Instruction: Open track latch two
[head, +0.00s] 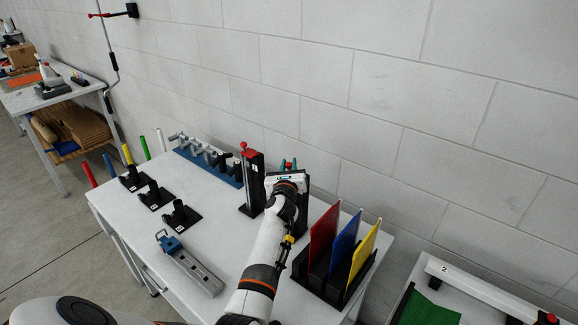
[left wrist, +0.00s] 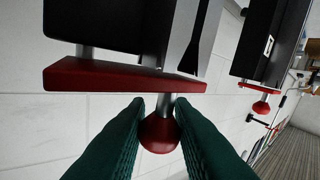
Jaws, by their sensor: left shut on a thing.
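Two black upright track latches stand at the table's back edge. The left one (head: 252,182) has a red knob (head: 243,145) on top and a white label too small to read. The other (head: 303,182) is mostly hidden behind my left gripper (head: 288,163). In the left wrist view, the green fingers of my left gripper (left wrist: 160,108) are shut on a red ball knob (left wrist: 160,136). The knob's metal stem reaches a red bar (left wrist: 110,76) beside the black latch body (left wrist: 100,25). The other latch (left wrist: 268,45) shows apart at right. My right gripper is not in view.
Red, blue and yellow panels stand in a black rack (head: 331,270) right of my arm. A blue rack of grey parts (head: 207,165), black holders (head: 154,195) and a blue-grey vise (head: 188,262) are at left. A wall is close behind.

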